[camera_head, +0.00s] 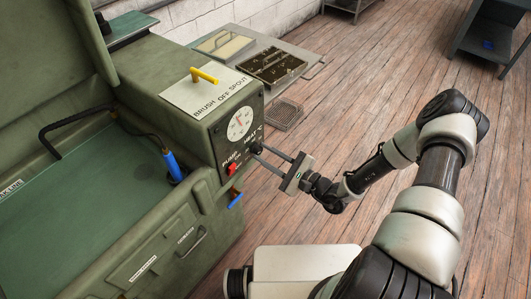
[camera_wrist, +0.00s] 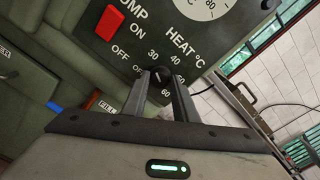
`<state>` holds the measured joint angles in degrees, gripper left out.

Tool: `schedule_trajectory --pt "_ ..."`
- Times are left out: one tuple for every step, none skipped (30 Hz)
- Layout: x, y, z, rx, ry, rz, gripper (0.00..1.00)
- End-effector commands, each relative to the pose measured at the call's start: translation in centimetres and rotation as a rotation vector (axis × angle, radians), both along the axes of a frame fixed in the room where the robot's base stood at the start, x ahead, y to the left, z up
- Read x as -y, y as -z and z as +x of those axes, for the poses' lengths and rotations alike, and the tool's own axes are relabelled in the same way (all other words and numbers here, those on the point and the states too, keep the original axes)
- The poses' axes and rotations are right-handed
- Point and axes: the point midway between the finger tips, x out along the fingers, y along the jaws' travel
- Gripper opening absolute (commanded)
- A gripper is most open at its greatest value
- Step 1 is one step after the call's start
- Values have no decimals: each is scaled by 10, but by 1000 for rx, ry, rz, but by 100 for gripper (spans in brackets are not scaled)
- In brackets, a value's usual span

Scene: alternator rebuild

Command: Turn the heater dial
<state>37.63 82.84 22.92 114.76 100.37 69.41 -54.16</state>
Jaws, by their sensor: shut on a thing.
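The heater dial is a small black knob (camera_wrist: 160,76) on the dark control panel, under the words HEAT °C. Numbers from 30 to 60 and an OFF mark ring it. My gripper (camera_wrist: 163,90) is shut on the knob, one finger on each side. In the head view my gripper (camera_head: 262,152) reaches the panel from the right, and its fingers largely hide the knob.
A red pump switch (camera_wrist: 110,23) sits left of the dial, and a round gauge (camera_head: 239,124) is above it. A blue-handled brush (camera_head: 172,166) stands in the green washer basin. Trays (camera_head: 273,66) lie behind the panel.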

Motion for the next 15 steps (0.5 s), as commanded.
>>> schedule_trajectory --pt "0 -1 0 -36 1 29 4" --pt "0 -1 0 -59 1 45 4" --pt "1 -1 0 -88 1 69 4" --pt "1 -1 0 -111 1 86 4" --pt "1 -1 0 -133 1 103 4" --pt "0 0 0 -163 1 126 4" --pt "0 0 0 -186 1 144 4" --pt "0 0 0 -208 0 161 4" --pt "0 0 0 -238 0 184 4" --pt "0 0 -1 -261 1 202 4" --pt "0 0 0 -283 1 220 4" --pt "0 0 0 -313 1 243 4" --pt "1 -1 0 -334 1 261 4" --pt "1 -1 0 -357 1 278 4" --pt "1 -1 0 -387 1 302 4"
